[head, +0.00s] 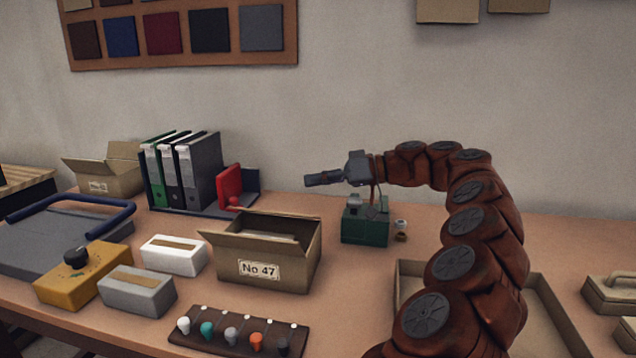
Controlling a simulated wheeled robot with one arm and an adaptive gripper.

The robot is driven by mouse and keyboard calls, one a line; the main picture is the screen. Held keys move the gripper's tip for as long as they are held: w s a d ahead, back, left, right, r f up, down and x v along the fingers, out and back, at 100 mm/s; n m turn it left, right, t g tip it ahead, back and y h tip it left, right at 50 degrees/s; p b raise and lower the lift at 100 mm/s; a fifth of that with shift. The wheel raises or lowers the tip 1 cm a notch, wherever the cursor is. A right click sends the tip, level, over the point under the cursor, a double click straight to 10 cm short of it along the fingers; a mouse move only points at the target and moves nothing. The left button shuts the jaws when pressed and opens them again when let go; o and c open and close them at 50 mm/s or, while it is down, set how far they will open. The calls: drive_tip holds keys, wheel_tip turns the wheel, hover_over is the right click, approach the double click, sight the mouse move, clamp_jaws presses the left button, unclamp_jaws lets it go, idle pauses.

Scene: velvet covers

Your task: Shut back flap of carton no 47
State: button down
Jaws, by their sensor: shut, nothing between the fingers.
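The carton no 47 (287,272) is a brown cardboard box in the middle of the table, with a "No 47" label on its front. Its top is open. A flap sticks out to the left, and a brown panel stands up at the back; I cannot tell how much of that panel is the back flap. Something pale shows inside, mostly hidden by the front wall. My gripper (309,181) is shut and empty. It points left, above and behind the carton's right side in the picture, apart from it.
A green device (366,227) stands right of the carton, below my gripper. Binders (203,172) stand behind left. A white block (174,256) and a grey block (137,291) lie left. A knob rack (240,335) lies in front, an open tray (548,307) right.

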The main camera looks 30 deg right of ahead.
sight(281, 213)
drive_tip(key=x, duration=0.7)
drive_tip(key=shift+s+a+f, duration=0.1)
drive_tip(key=shift+a+f, duration=0.3)
drive_tip(key=shift+f, duration=0.1)
drive_tip(key=shift+s+a+f+b, duration=0.2)
drive_tip(key=shift+s+a+f, duration=0.1)
drive_tip(key=shift+f, duration=0.3)
drive_tip(key=shift+s+a+f+b, duration=0.2)
drive_tip(key=shift+s+f, duration=0.1)
drive_tip(key=shift+f, duration=0.35)
drive_tip(key=shift+s+a+f+n+b, duration=0.15)
drive_tip(key=shift+f+n+b, duration=0.25)
drive_tip(key=shift+b, duration=1.15)
drive_tip(key=b, duration=0.2)
drive_tip(key=f+n+b, duration=0.1)
drive_tip(key=b, duration=0.1)
drive_tip(key=shift+s+a, duration=0.25)
drive_tip(key=n+b, duration=0.1)
drive_tip(key=b, duration=0.2)
drive_tip(key=f+n+h+b, duration=0.1)
drive_tip(key=b, duration=0.2)
drive_tip(key=shift+s+a+f+t, duration=0.15)
drive_tip(key=shift+s+a+t, duration=0.15)
drive_tip(key=shift+t, duration=0.1)
drive_tip(key=shift+s+a+f+n+b, duration=0.15)
drive_tip(key=shift+n+b, duration=0.35)
drive_tip(key=shift+b, duration=1)
